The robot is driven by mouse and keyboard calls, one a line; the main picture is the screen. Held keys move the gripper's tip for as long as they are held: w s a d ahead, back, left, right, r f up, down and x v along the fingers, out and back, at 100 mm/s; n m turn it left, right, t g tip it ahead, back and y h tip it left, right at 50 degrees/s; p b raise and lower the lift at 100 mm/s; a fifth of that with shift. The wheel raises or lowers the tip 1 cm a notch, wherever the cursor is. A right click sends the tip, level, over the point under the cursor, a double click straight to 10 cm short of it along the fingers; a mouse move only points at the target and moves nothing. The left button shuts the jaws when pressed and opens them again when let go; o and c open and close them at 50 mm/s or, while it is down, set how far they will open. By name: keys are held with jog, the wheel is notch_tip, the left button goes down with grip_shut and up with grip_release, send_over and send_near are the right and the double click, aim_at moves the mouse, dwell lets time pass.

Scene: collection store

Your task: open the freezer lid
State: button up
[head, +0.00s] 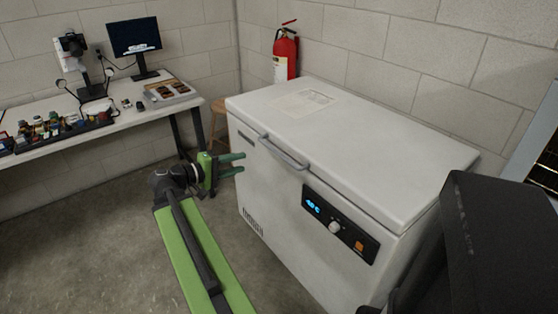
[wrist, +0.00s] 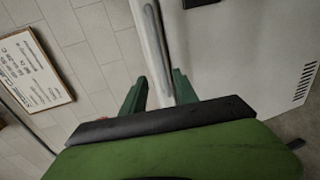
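The white chest freezer (head: 300,215) stands in the middle of the head view with its lid (head: 365,135) closed. A grey bar handle (head: 283,152) is on the lid's front edge. My gripper (head: 243,163) is open and empty, in front of the freezer near the handle's left end, its green fingers pointing at the freezer. In the wrist view the grey handle (wrist: 157,45) runs down the picture towards the gap between the open fingers (wrist: 158,92). The fingers do not close on it; whether they touch it cannot be told.
A control panel (head: 340,223) is on the freezer front. A fire extinguisher (head: 285,55) and wooden stool (head: 218,108) are behind the freezer's left end. A desk (head: 120,122) with a monitor (head: 134,37) stands at the left. Bare floor (head: 110,230) lies left of my arm.

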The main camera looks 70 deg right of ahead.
aim_at(278, 153)
jog(key=b+x, duration=0.3)
jog(key=x, duration=1.4)
jog(key=shift+d, duration=0.1)
grip_shut()
dwell(0.5)
